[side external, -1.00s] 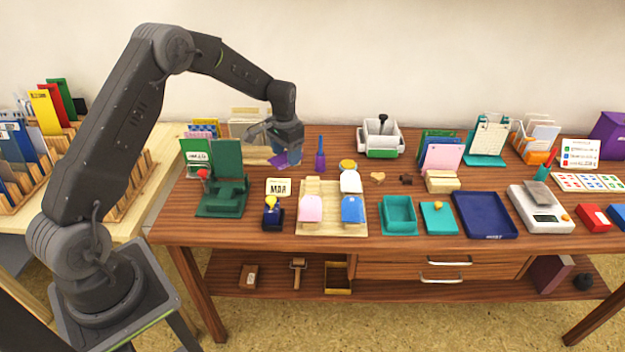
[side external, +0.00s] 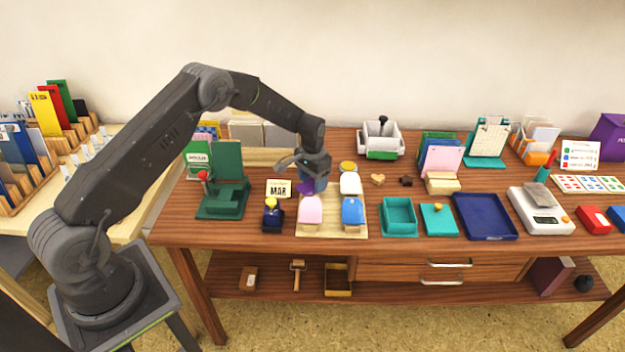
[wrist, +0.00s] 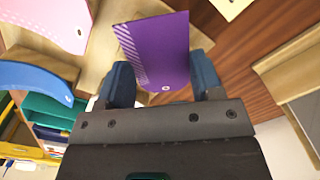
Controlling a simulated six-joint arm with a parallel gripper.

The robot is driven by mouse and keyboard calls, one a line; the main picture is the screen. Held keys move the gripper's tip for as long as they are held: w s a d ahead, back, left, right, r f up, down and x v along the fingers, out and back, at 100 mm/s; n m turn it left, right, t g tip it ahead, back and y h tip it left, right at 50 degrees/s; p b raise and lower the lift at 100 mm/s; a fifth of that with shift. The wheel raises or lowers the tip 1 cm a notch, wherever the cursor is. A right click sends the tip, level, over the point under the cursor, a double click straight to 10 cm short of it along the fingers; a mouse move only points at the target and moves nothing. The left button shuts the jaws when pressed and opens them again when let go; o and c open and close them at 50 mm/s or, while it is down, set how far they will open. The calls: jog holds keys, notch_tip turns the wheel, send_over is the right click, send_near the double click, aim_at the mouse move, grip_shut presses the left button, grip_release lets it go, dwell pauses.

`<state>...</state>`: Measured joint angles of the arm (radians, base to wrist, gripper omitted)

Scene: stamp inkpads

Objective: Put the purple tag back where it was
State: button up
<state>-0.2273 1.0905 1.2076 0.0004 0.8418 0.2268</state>
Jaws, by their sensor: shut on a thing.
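The purple tag (wrist: 155,45) is held between the two blue fingers of my gripper (wrist: 162,82) in the wrist view. It has pale stripes along one edge and a small hole near the fingers. In the side view my gripper (side external: 311,183) is over the back left part of the pale wooden board (side external: 332,218), and a bit of the purple tag (side external: 305,188) shows beside the fingers. A pink tag (side external: 310,209), a blue tag (side external: 352,210) and a white tag (side external: 350,183) lie on the board. I cannot tell whether the purple tag touches the board.
A yellow-knobbed stamp (side external: 272,216) and a date card (side external: 278,188) stand left of the board, with a green press (side external: 223,198) further left. A teal tray (side external: 399,215) is close on the right. A round yellow-topped tin (side external: 348,166) is behind.

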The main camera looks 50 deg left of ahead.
jog(key=shift+f, duration=0.15)
jog(key=o, duration=0.9)
jog(key=shift+o, duration=0.2)
notch_tip(320, 180, up, 12)
jog(key=r, duration=0.1)
notch_tip(320, 180, up, 10)
jog(key=t, duration=0.1)
send_over(312, 185)
jog(key=s+d, duration=0.4)
jog(key=s+d+r+t, duration=0.2)
jog(key=s+d+r, duration=0.2)
jog(key=s+r, duration=0.45)
jog(key=s+d+t, duration=0.1)
jog(key=s+d, duration=0.1)
jog(key=s, duration=0.9)
jog(key=s+d+t, duration=0.1)
jog(key=s+d, duration=0.1)
jog(key=s, duration=0.9)
jog(key=shift+d+t, duration=0.3)
jog(key=shift+d, duration=0.05)
